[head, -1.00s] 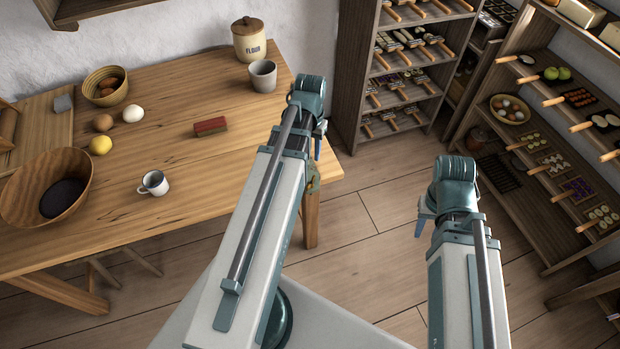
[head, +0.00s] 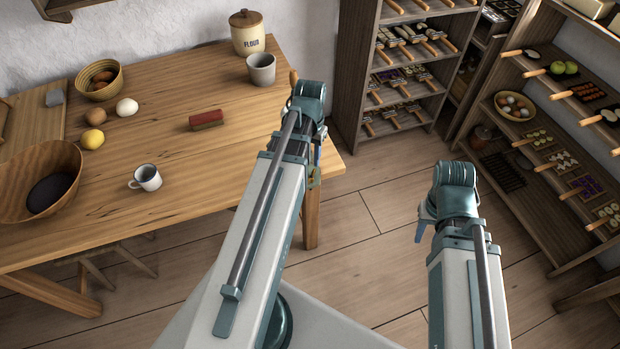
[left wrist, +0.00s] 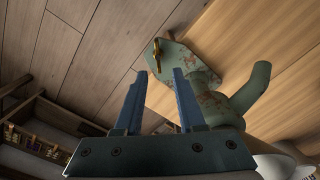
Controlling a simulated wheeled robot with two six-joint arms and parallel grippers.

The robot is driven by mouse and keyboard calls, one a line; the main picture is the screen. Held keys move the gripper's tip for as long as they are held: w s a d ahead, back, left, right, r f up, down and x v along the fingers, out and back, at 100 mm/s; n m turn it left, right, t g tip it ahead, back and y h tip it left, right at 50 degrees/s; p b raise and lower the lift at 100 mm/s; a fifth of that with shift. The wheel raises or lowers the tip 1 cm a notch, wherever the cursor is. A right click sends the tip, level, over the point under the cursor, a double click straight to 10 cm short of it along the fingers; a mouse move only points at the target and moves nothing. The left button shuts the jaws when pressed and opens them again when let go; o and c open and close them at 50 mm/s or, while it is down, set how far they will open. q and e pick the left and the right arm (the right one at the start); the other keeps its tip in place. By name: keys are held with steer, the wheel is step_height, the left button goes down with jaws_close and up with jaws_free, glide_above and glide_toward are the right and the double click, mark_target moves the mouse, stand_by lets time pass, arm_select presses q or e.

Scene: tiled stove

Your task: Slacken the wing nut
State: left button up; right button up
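The brass wing nut (left wrist: 157,55) shows in the left wrist view on a worn green metal fitting (left wrist: 187,64) with rusty patches, beside the wooden table's edge. My left gripper (left wrist: 160,73) is open and empty, its two blue fingers apart. The wing nut lies just beyond the gap between its fingertips; I see no contact. In the head view my left arm hides most of this spot; a small brass-coloured part (head: 314,178) shows beside it. My right gripper (head: 421,231) hangs over the floor, clear of the table, and its opening cannot be made out.
The wooden table (head: 215,165) bears a red block (head: 206,120), a white mug (head: 146,177), a wooden bowl (head: 20,170), eggs, a lemon, a grey cup and a flour jar (head: 247,34). Laden shelves stand behind and at the right. The floor around my right gripper is clear.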

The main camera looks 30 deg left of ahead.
mark_target(310, 174)
arm_select(q)
step_height(310, 174, down, 8)
steer(key=b, duration=0.6)
steer(key=shift+r+b, duration=0.1)
steer(key=shift+b, duration=0.25)
jaws_close()
